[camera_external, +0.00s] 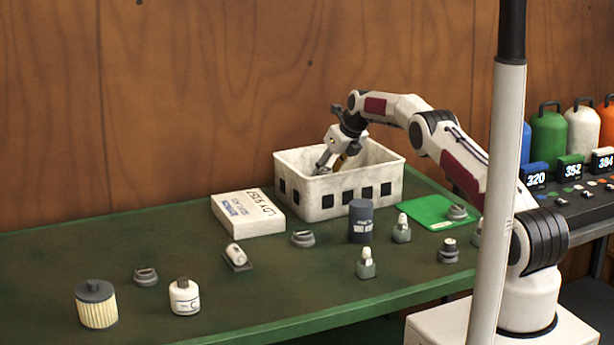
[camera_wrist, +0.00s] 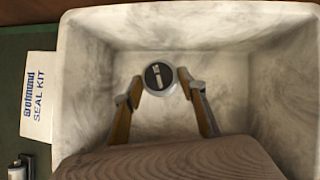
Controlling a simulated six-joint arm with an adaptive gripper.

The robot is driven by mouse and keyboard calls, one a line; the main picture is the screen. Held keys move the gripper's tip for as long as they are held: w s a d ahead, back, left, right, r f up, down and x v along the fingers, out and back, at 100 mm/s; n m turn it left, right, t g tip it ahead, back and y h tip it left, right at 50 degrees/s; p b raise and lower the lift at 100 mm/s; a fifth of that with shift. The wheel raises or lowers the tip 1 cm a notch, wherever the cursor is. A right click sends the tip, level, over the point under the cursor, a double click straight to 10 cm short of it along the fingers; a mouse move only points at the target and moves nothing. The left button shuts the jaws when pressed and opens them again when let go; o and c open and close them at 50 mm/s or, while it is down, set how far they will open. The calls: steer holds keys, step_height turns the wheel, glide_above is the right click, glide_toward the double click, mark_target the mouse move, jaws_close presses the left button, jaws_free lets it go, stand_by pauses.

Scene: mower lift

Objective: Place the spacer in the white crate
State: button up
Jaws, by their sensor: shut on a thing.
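The white crate (camera_external: 314,187) stands at the back of the green table, with dark square openings in its sides. In the wrist view its pale, smudged inside (camera_wrist: 225,70) fills most of the picture. My gripper (camera_external: 327,164) reaches down into the crate from above, its tips partly hidden by the rim. In the wrist view its two fingers are shut on a round grey piece with a dark top and a pale mark, which I take for the spacer (camera_wrist: 158,75). Whether the piece touches the crate floor I cannot tell.
A white seal kit box (camera_external: 247,213) lies left of the crate and also shows in the wrist view (camera_wrist: 38,97). A dark cylinder (camera_external: 361,222) and several small parts stand in front. A green mat (camera_external: 425,208) lies to the right. The table's front left has clear patches.

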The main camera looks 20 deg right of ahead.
steer(key=shift+f, duration=1.7)
steer(key=shift+f, duration=0.65)
steer(key=o, duration=1.3)
steer(key=shift+f, duration=0.1)
steer(key=shift+s, duration=0.1)
